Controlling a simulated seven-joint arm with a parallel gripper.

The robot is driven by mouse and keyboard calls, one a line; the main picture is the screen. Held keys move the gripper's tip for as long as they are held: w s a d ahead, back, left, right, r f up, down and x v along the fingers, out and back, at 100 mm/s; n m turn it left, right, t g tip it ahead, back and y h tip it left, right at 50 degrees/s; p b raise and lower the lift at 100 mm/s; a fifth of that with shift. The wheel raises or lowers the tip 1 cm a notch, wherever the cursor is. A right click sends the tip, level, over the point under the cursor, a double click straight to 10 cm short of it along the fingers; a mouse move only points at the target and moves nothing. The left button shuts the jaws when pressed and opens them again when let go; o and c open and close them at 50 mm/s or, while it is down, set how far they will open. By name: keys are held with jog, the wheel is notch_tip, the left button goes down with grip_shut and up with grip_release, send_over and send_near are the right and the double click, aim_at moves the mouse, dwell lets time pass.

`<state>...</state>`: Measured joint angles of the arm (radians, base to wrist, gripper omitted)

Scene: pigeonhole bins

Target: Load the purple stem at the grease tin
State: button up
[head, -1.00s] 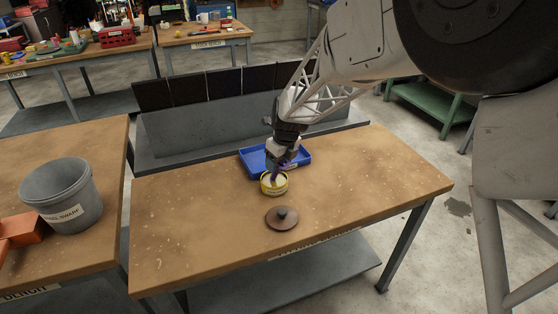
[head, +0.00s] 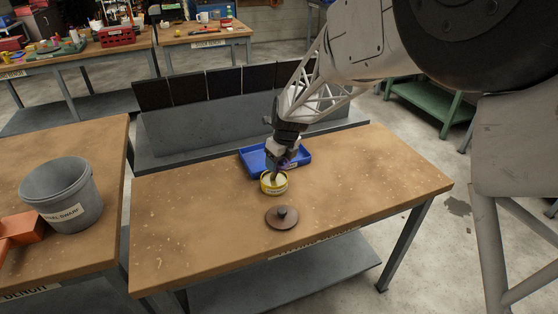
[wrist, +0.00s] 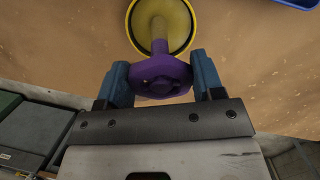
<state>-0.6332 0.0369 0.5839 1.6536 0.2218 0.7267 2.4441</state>
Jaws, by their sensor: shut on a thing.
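The purple stem (wrist: 160,76) is a purple handwheel-like head with a paler shaft, clear in the wrist view. My gripper (wrist: 163,82) is shut on the purple head, with a blue finger on each side. The shaft points toward the round yellow-rimmed grease tin (wrist: 178,47) and overlaps its inside. In the head view my gripper (head: 277,168) is just above the grease tin (head: 274,189), and the stem is mostly hidden or too small to make out. I cannot tell whether the shaft tip touches the grease.
A blue tray (head: 250,158) sits right behind the tin. A dark round disc with a knob (head: 282,218) lies in front of it. Dark upright panels (head: 188,86) stand behind the bench. The bench top (head: 190,220) is clear on the left and right.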

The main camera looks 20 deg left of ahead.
dwell(0.7)
jog(key=shift+a+v, duration=0.25)
jog(key=shift+v, duration=0.9)
jog(key=shift+a+v, duration=0.2)
jog(key=shift+v, duration=0.95)
jog(key=shift+a+v, duration=0.25)
jog(key=shift+v, duration=0.85)
jog(key=shift+w+r, duration=0.1)
jog(key=shift+r, duration=0.1)
